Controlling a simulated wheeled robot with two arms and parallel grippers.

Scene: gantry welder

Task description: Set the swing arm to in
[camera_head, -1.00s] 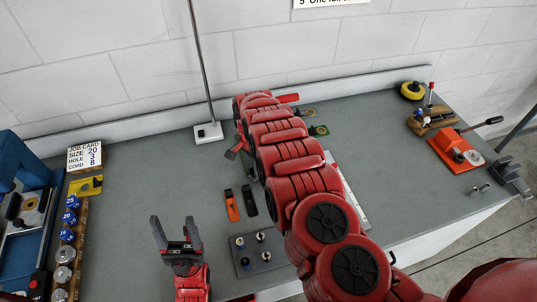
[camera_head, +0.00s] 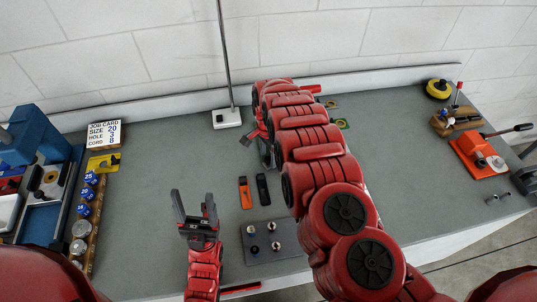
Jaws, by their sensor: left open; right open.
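No part is clearly recognisable as the swing arm. A thin upright pole (camera_head: 224,55) stands on a white base (camera_head: 227,118) at the back of the bench, and its top is out of view. My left gripper (camera_head: 196,208) is open and empty over the front of the bench, fingers pointing away from me. My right arm stretches across the middle of the bench. My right gripper (camera_head: 260,137) is near the back, right of and in front of the white base; my arm partly hides it.
A blue machine (camera_head: 38,135) stands at the left edge beside a job card (camera_head: 104,133) and a rack of blue labelled pieces (camera_head: 85,208). A grey plate with pins (camera_head: 270,243) lies at front centre. An orange lever tool (camera_head: 470,152) is at right. The left-middle bench is clear.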

